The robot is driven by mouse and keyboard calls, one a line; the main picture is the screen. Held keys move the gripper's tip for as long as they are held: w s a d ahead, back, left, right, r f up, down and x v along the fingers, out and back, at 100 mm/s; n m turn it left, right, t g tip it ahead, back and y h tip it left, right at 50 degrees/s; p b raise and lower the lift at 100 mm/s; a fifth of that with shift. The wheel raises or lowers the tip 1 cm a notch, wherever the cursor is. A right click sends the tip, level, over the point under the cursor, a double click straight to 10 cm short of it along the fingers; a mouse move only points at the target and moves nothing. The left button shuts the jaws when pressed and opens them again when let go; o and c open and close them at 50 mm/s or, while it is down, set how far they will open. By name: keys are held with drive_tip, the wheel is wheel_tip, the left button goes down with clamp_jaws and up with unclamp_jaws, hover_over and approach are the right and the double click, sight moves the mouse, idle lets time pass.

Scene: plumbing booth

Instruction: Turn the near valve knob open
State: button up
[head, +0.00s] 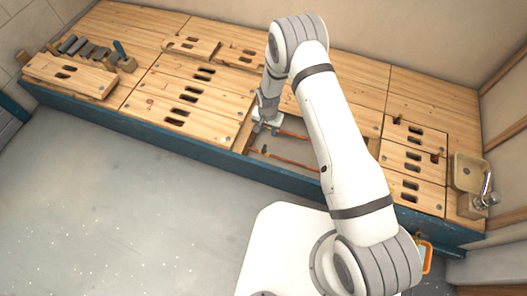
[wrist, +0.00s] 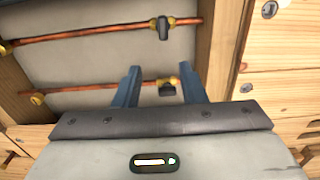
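Two copper pipes run through an open bay in the wooden deck. The near valve knob (head: 264,150) is small and dark, on the pipe closer to my base. In the wrist view, a dark valve knob (wrist: 163,27) on the upper pipe, apparently the near one, lies across its pipe. A second dark knob (wrist: 167,91) sits on the lower pipe and appears between my fingers. My gripper (wrist: 161,82) is open, its blue-grey fingers apart and empty. In the head view my gripper (head: 260,124) is low over the bay's far left part. Contact cannot be told.
Wooden panels with slots (head: 175,112) surround the bay. A wooden side wall (wrist: 228,35) stands close to the fingers in the wrist view. A beige basin (head: 468,172) is at the far right. The floor (head: 120,200) in front is clear.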

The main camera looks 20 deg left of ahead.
sight(264, 148)
drive_tip(key=f+b, duration=0.1)
drive_tip(key=f, duration=0.3)
drive_tip(key=s+f+b, duration=0.1)
drive_tip(key=f, duration=0.3)
drive_tip(key=a+f+b, duration=0.1)
drive_tip(key=f, duration=0.3)
drive_tip(key=shift+s+f, duration=0.25)
drive_tip(key=shift+f, duration=0.1)
clamp_jaws()
